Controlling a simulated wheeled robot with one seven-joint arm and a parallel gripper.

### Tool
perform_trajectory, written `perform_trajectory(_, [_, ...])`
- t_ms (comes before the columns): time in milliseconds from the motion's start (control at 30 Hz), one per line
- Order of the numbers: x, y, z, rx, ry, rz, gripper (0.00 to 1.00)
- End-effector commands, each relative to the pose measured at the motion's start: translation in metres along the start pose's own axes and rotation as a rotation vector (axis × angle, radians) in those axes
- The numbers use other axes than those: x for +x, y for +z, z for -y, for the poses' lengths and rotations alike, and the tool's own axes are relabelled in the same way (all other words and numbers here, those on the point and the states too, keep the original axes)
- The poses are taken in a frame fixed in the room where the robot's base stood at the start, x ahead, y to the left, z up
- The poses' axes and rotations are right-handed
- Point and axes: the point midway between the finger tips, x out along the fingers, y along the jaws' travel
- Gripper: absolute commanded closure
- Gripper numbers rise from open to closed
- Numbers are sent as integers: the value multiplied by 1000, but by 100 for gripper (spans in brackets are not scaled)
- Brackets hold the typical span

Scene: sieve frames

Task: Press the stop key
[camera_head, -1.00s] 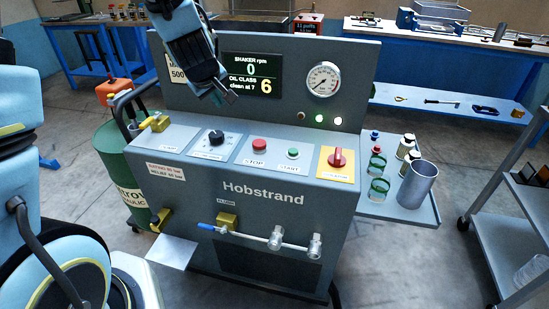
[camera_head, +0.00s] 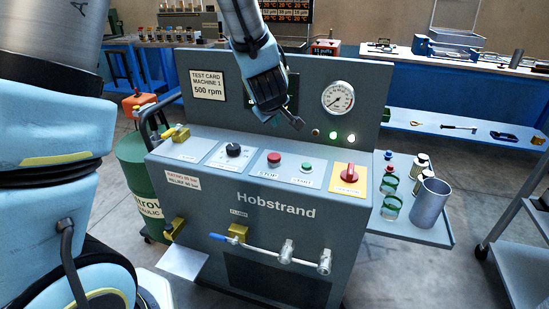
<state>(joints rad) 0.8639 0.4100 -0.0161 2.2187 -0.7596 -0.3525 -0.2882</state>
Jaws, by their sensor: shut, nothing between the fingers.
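The stop key is a red round button (camera_head: 274,158) on a pale plate marked STOP, on the sloped top panel of the grey Hobstrand machine (camera_head: 200,215). A green start button (camera_head: 307,167) sits just right of it. My gripper (camera_head: 297,124) is shut and empty. In the picture its tip is above and between the two buttons, in front of the upright back panel. A gap shows between the tip and the red button; the exact height is hard to tell. My gripper hides most of the display.
A black knob (camera_head: 233,150) is left of the red button, and a red rotary switch on a yellow plate (camera_head: 347,177) is right of the green one. A gauge (camera_head: 338,97) is on the back panel. A side shelf (camera_head: 420,236) holds jars and a metal cup (camera_head: 430,203).

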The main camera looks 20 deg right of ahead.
Motion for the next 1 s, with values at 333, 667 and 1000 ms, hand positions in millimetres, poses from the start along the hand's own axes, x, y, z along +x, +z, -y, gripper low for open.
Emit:
perform_trajectory(333, [33, 24, 24, 0, -1, 1, 100])
perform_trajectory(667, [57, 41, 42, 1, 0, 1, 100])
perform_trajectory(1000, [57, 42, 42, 1, 0, 0, 100])
